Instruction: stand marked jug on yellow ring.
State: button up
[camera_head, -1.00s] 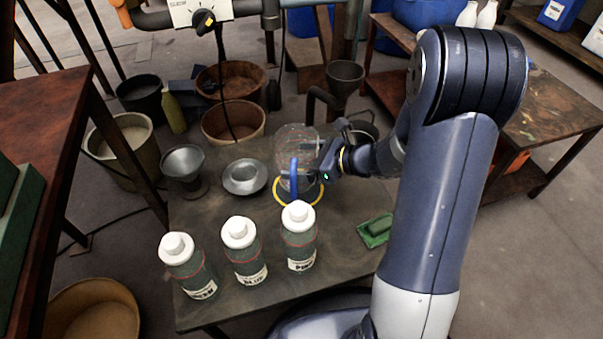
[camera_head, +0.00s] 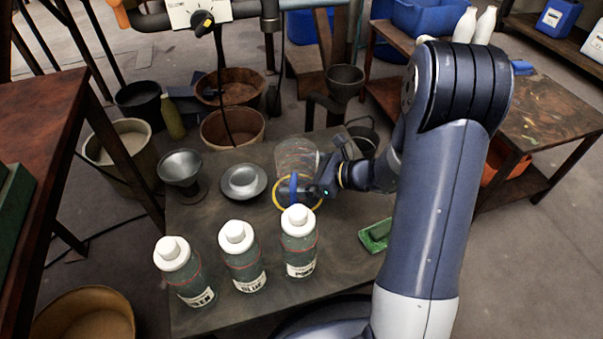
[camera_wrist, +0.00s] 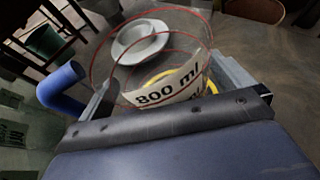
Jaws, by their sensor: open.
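The marked jug (camera_head: 297,152) is clear, with red lines, a blue handle and an "800 ml" label; it also shows in the wrist view (camera_wrist: 150,75). The yellow ring (camera_head: 279,192) lies on the worktable, around or under the jug's lower part; my gripper hides some of it. It shows partly through the jug in the wrist view. I cannot tell exactly how the base sits in the ring. My gripper (camera_head: 315,188) is open at the jug, with a finger on either side of it in the wrist view. Whether the fingers touch it is unclear.
Buckets and tubs stand behind.

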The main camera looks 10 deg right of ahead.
jog(key=shift+d+r+p, duration=0.2)
jog(key=shift+r+p, duration=0.1)
jog(key=shift+r, duration=0.05)
jog(key=p+v, duration=0.4)
jog(key=v, duration=0.7)
jog(key=shift+s+d, duration=0.15)
jog(key=shift+d, duration=0.1)
